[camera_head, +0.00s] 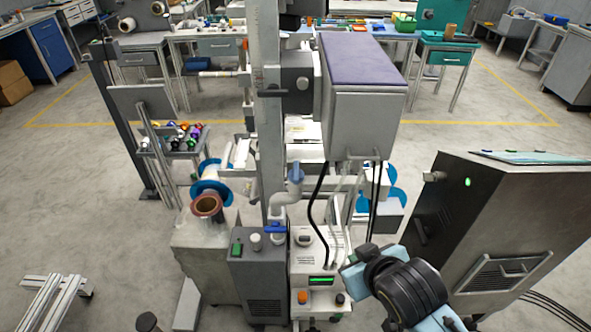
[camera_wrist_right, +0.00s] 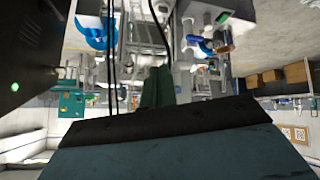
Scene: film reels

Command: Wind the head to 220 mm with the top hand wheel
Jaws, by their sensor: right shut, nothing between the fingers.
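A grey column (camera_head: 268,130) stands in the middle of the head view. A large grey box-shaped head (camera_head: 365,115) with a purple top hangs on its right side, joined by a grey block (camera_head: 297,84) with a dark round part. The top hand wheel cannot be picked out for certain, and the top of the column is cut off. A small green-lit display (camera_head: 321,281) is too small to read. My right gripper (camera_head: 358,262) is low at the right, below the head and apart from it. In the wrist view its fingers (camera_wrist_right: 158,88) are shut and empty. My left gripper is out of view.
A dark sloped cabinet (camera_head: 510,225) stands close on the right of my right arm. Black cables hang below the head. A blue-flanged copper reel (camera_head: 208,205) and a tray of coloured spools (camera_head: 185,140) are at left. Benches line the back; open floor lies between.

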